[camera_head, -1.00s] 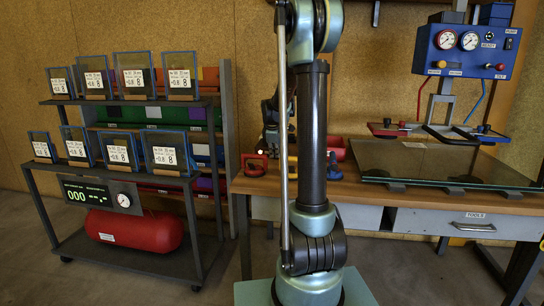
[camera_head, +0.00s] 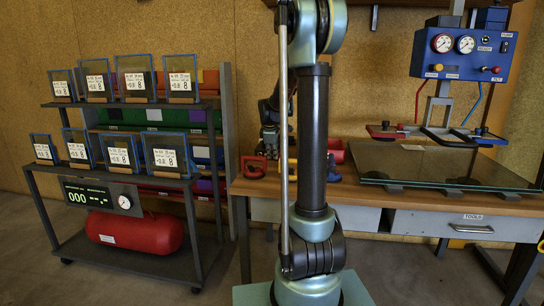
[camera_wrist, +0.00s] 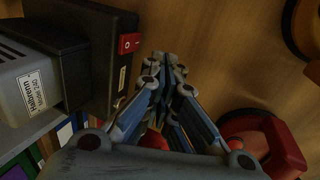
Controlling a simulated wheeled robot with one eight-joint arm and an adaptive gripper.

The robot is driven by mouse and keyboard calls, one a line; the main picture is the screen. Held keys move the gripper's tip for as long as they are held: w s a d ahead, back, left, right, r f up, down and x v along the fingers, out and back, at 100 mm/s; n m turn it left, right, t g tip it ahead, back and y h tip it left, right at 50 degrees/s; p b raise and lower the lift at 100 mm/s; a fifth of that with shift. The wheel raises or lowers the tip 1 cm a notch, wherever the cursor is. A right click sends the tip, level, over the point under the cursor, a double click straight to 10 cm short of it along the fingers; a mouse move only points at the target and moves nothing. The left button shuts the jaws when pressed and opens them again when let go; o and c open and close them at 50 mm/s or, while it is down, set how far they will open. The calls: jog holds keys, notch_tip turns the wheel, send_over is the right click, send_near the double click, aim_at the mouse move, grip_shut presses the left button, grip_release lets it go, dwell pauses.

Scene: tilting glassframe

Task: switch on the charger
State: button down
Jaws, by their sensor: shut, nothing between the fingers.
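In the wrist view the charger (camera_wrist: 105,75) is a dark box at the upper left, with a red rocker switch (camera_wrist: 130,43) on its face. A grey battery block (camera_wrist: 30,85) with a printed label sits against it. My gripper (camera_wrist: 170,62) is shut and empty. Its fingertips are just right of the charger and a little below the switch, apparently apart from it. I cannot tell which way the rocker is tipped. In the head view my gripper (camera_head: 271,150) is small and dark over the bench's left end, and the charger cannot be made out.
A red-handled tool (camera_head: 257,168) stands on the wooden bench (camera_head: 335,188); a red object (camera_wrist: 262,140) is right of my fingers in the wrist view. A glass sheet (camera_head: 430,165) lies at the right. A rack (camera_head: 125,178) with framed panes stands left.

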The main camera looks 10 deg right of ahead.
jog(key=v, duration=1)
jog(key=shift+s, duration=0.2)
jog(key=shift+s+r, duration=0.1)
jog(key=s+f+m+g, duration=0.1)
jog(key=s+f+m, duration=0.25)
jog(key=s, duration=0.75)
jog(key=s+f+m, duration=0.2)
jog(key=s+m, duration=0.2)
jog(key=s, duration=0.8)
jog(key=s+f+m, duration=0.3)
jog(key=s+f, duration=0.2)
jog(key=s, duration=0.3)
jog(key=s+f+m+y, duration=0.1)
jog(key=s+f+m, duration=0.2)
jog(key=s+f, duration=0.3)
jog(key=s, duration=0.2)
jog(key=shift+s+f+g, duration=0.15)
jog(key=shift+s+g, duration=0.15)
jog(key=shift+g, duration=0.1)
jog(key=shift+s, duration=0.1)
